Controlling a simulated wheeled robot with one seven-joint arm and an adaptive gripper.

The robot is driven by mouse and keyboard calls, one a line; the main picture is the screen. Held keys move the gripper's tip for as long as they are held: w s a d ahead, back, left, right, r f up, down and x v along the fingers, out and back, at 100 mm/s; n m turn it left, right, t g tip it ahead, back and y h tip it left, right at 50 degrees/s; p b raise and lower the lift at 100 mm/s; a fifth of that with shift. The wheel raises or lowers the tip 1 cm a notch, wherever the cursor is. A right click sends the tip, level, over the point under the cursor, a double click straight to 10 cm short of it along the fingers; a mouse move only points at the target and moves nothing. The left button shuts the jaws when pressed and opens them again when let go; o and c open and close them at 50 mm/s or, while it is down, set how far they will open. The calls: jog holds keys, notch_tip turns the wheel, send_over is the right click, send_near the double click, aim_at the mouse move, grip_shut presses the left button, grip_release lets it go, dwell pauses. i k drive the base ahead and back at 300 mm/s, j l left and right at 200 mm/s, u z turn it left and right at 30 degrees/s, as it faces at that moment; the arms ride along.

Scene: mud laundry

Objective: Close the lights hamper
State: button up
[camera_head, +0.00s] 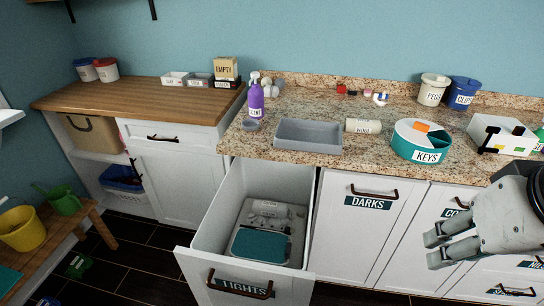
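The lights hamper (206,254) is a white pull-out drawer under the counter. It stands well open toward me. Its front panel carries a dark label reading LIGHTS and a dark bronze handle (240,286). Inside lie a teal item and grey-white items, with nothing seen sticking out above the rim. My gripper (434,250) is at the right, in front of the cabinet doors, apart from the hamper. Its fingers point left, look spread and hold nothing visible.
The closed darks hamper (357,232) is directly right of the open one. The granite counter (355,158) above holds a grey tray (308,135), a spray bottle (255,98) and a round keys caddy (420,140). A wooden bench (60,235) stands at left.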

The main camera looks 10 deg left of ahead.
aim_at(214, 278)
jog(key=u, duration=0.95)
jog(key=l+u, duration=0.15)
jog(key=l, duration=0.95)
